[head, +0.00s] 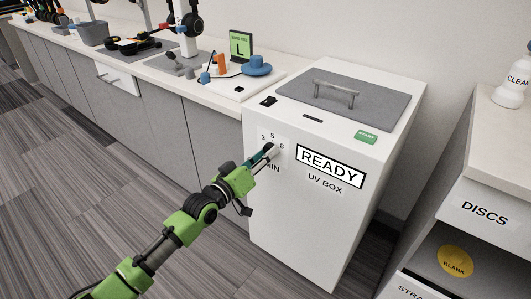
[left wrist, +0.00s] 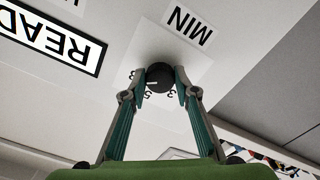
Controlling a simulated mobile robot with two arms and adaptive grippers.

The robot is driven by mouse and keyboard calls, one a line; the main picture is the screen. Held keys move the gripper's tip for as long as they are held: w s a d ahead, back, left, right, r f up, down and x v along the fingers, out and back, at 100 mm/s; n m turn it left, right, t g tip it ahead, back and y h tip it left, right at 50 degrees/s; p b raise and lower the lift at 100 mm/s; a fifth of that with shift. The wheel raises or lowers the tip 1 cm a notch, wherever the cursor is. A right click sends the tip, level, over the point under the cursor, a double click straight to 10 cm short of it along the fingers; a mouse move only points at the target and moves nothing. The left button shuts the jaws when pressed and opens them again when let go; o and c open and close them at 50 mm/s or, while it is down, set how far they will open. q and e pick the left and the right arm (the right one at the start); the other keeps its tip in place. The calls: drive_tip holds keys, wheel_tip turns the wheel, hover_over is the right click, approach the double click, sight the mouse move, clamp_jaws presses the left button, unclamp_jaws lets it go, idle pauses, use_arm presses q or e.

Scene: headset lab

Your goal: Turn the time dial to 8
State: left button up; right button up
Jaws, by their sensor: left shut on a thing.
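The white UV box (head: 310,215) stands at the end of the counter, with READY and UV BOX on its front. The dark round time dial (left wrist: 160,76) is on the box front, between the numbers 3, 5 and 8 and the MIN label (left wrist: 187,25). My left gripper (left wrist: 160,84) is shut on the dial, one finger on each side. In the wrist view a small pale mark shows on the dial's left part; which number it points at I cannot tell. In the head view my left gripper (head: 268,152) hides most of the dial. My right gripper is not in view.
The box's grey lid (head: 335,98) with a handle is closed, and a green button (head: 366,137) sits at its front edge. Counter (head: 150,73) items stand at left. A DISCS shelf unit (head: 480,208) stands at right. Floor in front is clear.

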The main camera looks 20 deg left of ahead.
use_arm(q)
drive_tip(key=shift+f+m, duration=0.15)
drive_tip(key=shift+m, duration=0.35)
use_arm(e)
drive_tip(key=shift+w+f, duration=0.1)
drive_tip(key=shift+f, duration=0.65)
use_arm(q)
drive_tip(key=o, duration=1.1)
drive_tip(key=v, duration=1.2)
